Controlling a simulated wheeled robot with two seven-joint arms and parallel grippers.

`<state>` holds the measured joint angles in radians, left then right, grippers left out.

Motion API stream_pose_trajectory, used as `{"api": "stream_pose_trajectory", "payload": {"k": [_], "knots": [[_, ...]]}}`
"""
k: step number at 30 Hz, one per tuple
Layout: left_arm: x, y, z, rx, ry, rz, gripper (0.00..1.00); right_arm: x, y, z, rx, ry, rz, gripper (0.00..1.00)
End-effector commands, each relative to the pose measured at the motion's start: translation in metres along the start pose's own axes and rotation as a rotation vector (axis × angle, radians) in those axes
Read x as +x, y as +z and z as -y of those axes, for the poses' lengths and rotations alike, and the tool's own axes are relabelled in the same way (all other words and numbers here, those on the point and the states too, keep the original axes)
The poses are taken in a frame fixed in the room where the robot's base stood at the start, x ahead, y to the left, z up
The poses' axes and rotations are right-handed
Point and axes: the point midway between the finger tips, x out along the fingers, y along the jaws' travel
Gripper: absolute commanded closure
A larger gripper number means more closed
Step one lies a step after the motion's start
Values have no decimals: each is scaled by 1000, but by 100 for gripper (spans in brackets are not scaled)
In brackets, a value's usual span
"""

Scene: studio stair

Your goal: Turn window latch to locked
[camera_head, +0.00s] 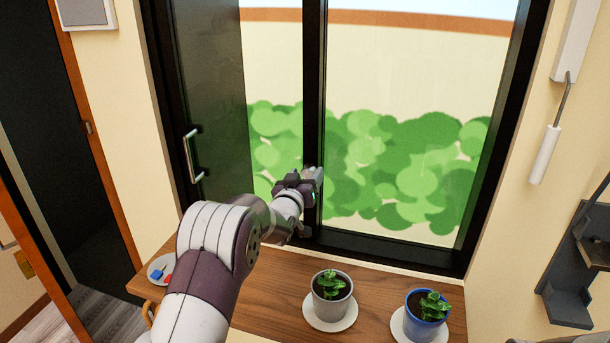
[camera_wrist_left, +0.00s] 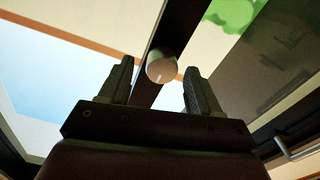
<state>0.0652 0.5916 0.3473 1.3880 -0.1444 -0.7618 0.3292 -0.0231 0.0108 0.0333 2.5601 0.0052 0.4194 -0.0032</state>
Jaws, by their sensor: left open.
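The window latch (camera_wrist_left: 161,67) shows in the left wrist view as a round pale knob with a short white mark near its lower edge. It sits on the dark upright window frame bar (camera_head: 314,80). My left gripper (camera_head: 315,181) is at this bar in the head view and hides the latch there. In the left wrist view its two fingers are apart, one on each side of the knob, with a visible gap on both sides. Whether the fingertips reach past the knob's face is hard to tell. My right gripper is not in view.
Below the window, a wooden sill (camera_head: 270,290) holds a grey pot (camera_head: 331,293) and a blue pot (camera_head: 427,312) with plants, plus a small plate (camera_head: 160,268) at left. A sash handle (camera_head: 194,156) is left of my gripper. A white-handled tool (camera_head: 544,155) hangs at right.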

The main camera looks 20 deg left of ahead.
Motion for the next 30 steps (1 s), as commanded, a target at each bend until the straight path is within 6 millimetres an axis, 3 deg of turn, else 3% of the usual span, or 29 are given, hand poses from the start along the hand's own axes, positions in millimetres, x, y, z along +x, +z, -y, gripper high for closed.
{"api": "stream_pose_trajectory", "payload": {"k": [2,7,8,19,30], "knots": [[0,0,0,0,0,0,37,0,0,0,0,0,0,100],[0,0,0,0,0,0,89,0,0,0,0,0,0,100],[0,0,0,0,0,0,93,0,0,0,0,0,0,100],[0,4,1,55,0,0,93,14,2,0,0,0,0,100],[-1,8,1,337,0,-3,93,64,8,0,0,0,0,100]]}}
